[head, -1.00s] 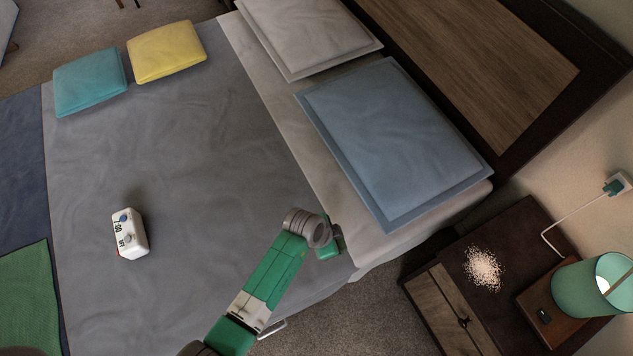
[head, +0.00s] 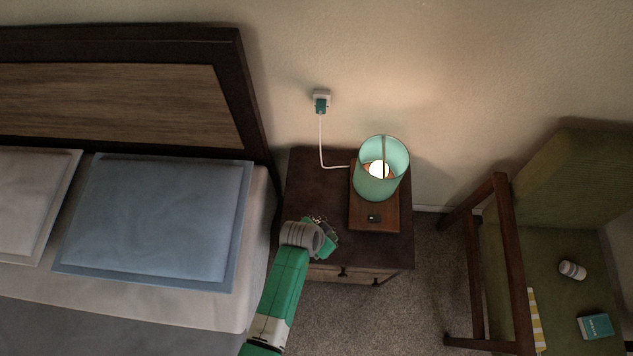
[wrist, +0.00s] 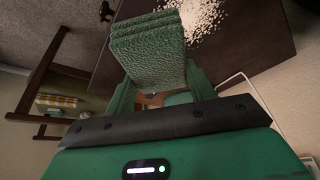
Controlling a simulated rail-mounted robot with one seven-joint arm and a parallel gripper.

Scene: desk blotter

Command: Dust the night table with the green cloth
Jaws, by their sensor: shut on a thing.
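The green cloth (wrist: 148,48), a folded, thick, textured pad, is held between the two fingers of my gripper (wrist: 160,88) in the wrist view. The dark brown night table (head: 310,170) stands right of the bed in the head view, and its top also shows in the wrist view (wrist: 248,40). My gripper (head: 322,238) is over the front left part of its top. A patch of pale dust crumbs (wrist: 204,14) lies on the top just beyond the cloth in the wrist view. In the head view my gripper hides most of that spot. Whether the cloth touches the top is unclear.
A lit teal lamp (head: 378,180) on a wooden base (head: 372,220) takes up the right part of the table top. Its white cord (head: 321,145) runs to a wall outlet (head: 321,98). The bed with a blue pillow (head: 155,220) is left; a green armchair (head: 545,245) is right.

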